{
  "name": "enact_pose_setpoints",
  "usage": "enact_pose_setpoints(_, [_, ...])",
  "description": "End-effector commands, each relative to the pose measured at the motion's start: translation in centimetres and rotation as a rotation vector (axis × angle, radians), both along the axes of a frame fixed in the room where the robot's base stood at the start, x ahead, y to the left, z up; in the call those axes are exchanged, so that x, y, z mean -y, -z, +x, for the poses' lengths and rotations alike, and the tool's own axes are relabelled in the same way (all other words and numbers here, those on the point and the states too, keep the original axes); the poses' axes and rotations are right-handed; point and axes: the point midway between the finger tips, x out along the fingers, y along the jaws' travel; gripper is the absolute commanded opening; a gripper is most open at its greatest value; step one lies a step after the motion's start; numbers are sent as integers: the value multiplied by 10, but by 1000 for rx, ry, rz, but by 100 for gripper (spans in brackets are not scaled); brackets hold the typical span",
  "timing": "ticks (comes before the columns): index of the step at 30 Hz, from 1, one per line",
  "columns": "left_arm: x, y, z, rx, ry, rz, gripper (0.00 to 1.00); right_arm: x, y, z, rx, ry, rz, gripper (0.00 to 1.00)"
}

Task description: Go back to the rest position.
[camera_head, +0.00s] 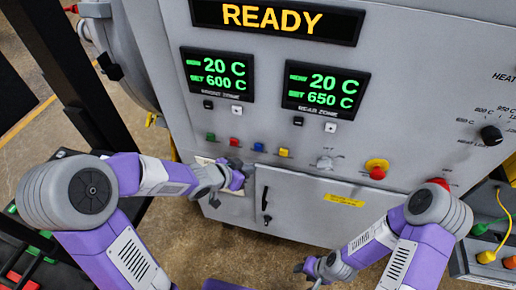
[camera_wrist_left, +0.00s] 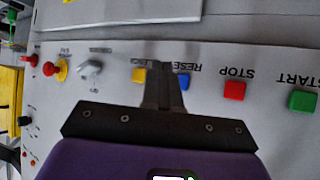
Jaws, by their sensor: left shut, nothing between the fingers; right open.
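My left gripper (camera_head: 246,170) is in front of the furnace's control panel, just below the row of coloured buttons in the head view. In the left wrist view its fingers (camera_wrist_left: 162,72) are closed together with nothing between them. They appear in front of the panel near the blue button (camera_wrist_left: 183,82) and the yellow button (camera_wrist_left: 139,75); whether they touch it I cannot tell. My right gripper (camera_head: 304,275) is low at the bottom of the head view, in front of the cabinet, open and empty.
The furnace cabinet (camera_head: 300,205) fills the space ahead, with a READY display (camera_head: 277,18). Red (camera_head: 234,142) and green (camera_head: 210,137) buttons, a grey knob (camera_head: 325,162) and a red emergency button (camera_head: 377,168) stick out. A box with cables (camera_head: 487,257) stands at right.

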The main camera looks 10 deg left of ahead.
Motion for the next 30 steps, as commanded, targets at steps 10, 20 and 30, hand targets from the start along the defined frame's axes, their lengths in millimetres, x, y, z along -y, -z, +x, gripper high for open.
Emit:
enact_pose_setpoints(10, [2, 12, -1, -25, -10, -11, 0, 0, 4, 0, 0, 0, 0, 47])
enact_pose_setpoints(20, [25, 211, -59, -496, -243, -154, 0, 0, 58, 0, 0, 0, 0, 47])
enact_pose_setpoints(30, [45, 361, -173, -970, -511, -165, 0, 0, 99, 0, 0, 0, 0, 47])
